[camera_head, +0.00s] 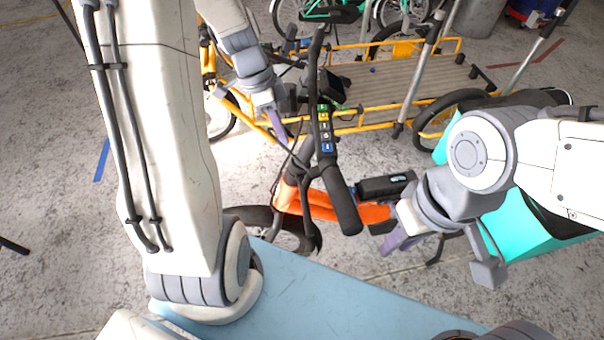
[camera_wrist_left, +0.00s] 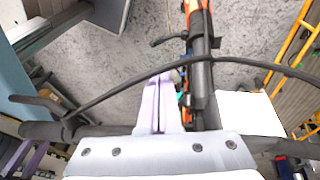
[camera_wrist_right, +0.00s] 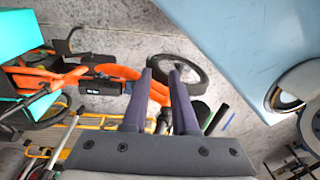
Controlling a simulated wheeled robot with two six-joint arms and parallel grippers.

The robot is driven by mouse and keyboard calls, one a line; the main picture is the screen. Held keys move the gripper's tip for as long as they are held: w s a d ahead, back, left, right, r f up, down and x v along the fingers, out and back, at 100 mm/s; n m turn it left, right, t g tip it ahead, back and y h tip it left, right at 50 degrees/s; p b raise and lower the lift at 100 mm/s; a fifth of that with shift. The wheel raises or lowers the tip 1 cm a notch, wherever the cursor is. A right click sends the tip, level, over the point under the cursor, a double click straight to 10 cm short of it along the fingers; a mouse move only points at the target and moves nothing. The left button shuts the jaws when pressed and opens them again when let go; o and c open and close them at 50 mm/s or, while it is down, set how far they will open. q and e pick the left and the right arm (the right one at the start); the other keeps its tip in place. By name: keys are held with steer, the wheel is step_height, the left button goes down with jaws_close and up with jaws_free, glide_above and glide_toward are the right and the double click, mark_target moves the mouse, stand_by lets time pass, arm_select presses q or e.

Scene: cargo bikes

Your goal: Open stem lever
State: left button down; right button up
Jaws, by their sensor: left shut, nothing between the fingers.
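The orange cargo bike (camera_head: 318,205) stands in the middle of the head view, its black handlebar (camera_head: 343,205) running up the picture past coloured labels (camera_head: 325,128). My left gripper (camera_head: 280,130) is just left of the handlebar and stem area. In the left wrist view its purple fingers (camera_wrist_left: 161,92) are together, beside the dark stem column (camera_wrist_left: 202,82), and a small pale end shows at their tips. I cannot clearly make out the stem lever. My right gripper (camera_head: 398,243) is right of the handlebar's near grip. Its fingers (camera_wrist_right: 160,80) are apart and empty in the right wrist view.
A yellow-framed cargo bike with a wooden deck (camera_head: 400,85) stands behind. A turquoise cargo box (camera_head: 515,220) is at the right. A dark cable (camera_wrist_left: 120,85) crosses the left wrist view. Bare concrete floor (camera_head: 50,200) lies at the left.

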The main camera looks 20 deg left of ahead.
arm_select(q)
glide_toward(300, 187)
steer(key=d+f, duration=0.1)
steer(key=f, duration=0.1)
steer(key=d+f, duration=0.2)
steer(key=f, duration=0.1)
steer(key=shift+d+b, duration=0.2)
steer(key=shift+b, duration=0.15)
